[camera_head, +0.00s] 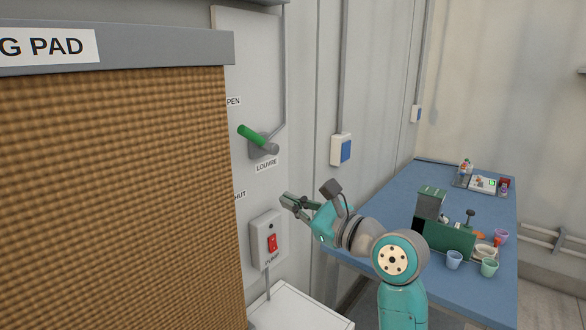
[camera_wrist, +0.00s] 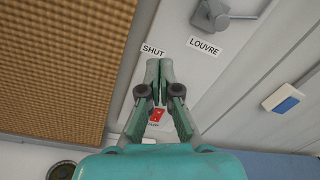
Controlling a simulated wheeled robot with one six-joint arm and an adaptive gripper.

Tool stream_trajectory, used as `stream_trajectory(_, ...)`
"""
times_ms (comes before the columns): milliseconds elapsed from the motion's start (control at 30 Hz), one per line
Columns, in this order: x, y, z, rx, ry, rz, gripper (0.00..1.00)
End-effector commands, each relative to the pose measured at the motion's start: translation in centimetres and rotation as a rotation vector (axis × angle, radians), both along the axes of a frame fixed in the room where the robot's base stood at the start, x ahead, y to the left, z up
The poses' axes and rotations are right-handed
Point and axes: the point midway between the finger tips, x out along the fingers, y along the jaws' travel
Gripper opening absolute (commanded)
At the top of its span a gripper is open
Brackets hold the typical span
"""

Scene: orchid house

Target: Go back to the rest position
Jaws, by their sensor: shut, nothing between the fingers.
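My gripper (camera_head: 291,203) is shut and empty, held out in front of the wall panel, just above the pump switch box in the head view. In the wrist view my gripper (camera_wrist: 158,66) has its fingertips together just below the SHUT label (camera_wrist: 153,49). The green-handled louvre lever (camera_head: 252,136) is on the panel above my gripper, its handle pointing up and left toward the OPEN label. The pump box (camera_head: 268,240) carries a red rocker switch (camera_head: 272,243), which also shows between my fingers in the wrist view (camera_wrist: 157,115). No contact with the lever is visible.
A brown cooling pad (camera_head: 120,190) fills the left. A blue table (camera_head: 400,190) at right holds a green machine (camera_head: 450,240), several cups and a tray. A white box top (camera_head: 300,308) lies below the pump switch. A blue-and-white wall box (camera_head: 341,150) is on the wall.

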Motion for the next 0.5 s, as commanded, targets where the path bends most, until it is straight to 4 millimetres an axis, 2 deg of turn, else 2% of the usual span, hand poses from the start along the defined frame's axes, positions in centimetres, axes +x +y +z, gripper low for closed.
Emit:
stream_trajectory(33, -0.1, -0.5, -2.6, -0.024, -0.012, -0.029, 0.0)
stream_trajectory(100, -0.4, -1.3, -5.6, -0.065, -0.046, -0.075, 0.0)
stream_trajectory(267, -1.5, -3.3, -12.0, -0.179, -0.12, -0.175, 0.0)
stream_trajectory(500, -5.0, -6.4, -20.8, -0.393, -0.221, -0.307, 0.0)
